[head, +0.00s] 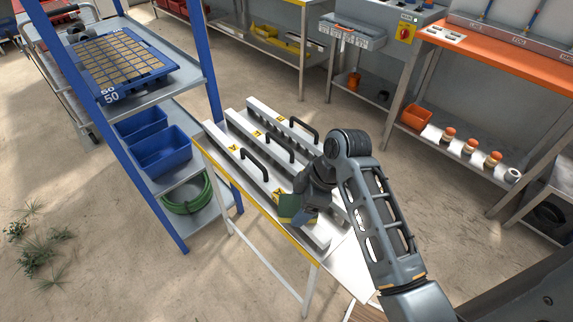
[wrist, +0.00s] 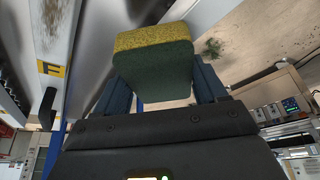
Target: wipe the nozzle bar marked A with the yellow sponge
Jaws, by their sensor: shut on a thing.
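My gripper (wrist: 157,95) is shut on the yellow sponge (wrist: 155,38), which has a dark green underside. In the head view, the sponge (head: 289,208) is at the near right part of a narrow table, beside or over the nearest nozzle bar (head: 246,171); contact cannot be told. My gripper (head: 303,206) hides part of that bar. Several pale bars with black handles and yellow labels lie side by side. The wrist view shows a label F (wrist: 51,69) on a bar left of the sponge.
A blue-framed shelf (head: 178,92) with blue bins (head: 163,151) and a green hose (head: 189,196) stands left of the table (head: 237,209). An orange-topped bench (head: 497,55) stands at the right. Open floor lies at the front left.

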